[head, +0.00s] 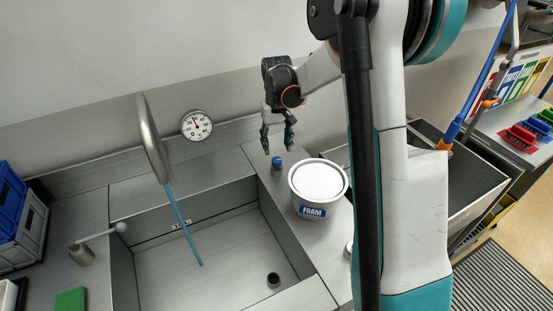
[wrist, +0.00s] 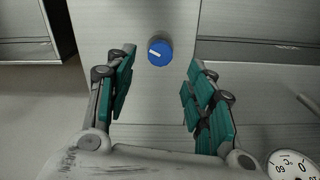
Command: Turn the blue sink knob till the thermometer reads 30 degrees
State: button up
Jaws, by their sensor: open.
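The blue sink knob (head: 277,163) stands on the steel counter at the right back corner of the sink. In the wrist view the knob (wrist: 160,51) has a white pointer line and lies ahead of the fingertips, centred between them. My gripper (head: 278,146) is open and empty, pointing down above the knob and apart from it. In the wrist view its teal fingers (wrist: 158,75) are spread to either side.
A white FOAM bucket (head: 311,212) stands just right of the knob, close to my gripper. A curved tap (head: 151,138) with a blue water stream (head: 184,226) is over the sink (head: 160,275). A lever handle (head: 97,238) and blue crates (head: 20,215) are at left.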

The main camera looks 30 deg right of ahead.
aim_at(277, 159)
notch_tip(277, 159, down, 6)
jog(key=shift+f+b, duration=0.1)
jog(key=shift+b, duration=0.45)
jog(key=c, duration=1.1)
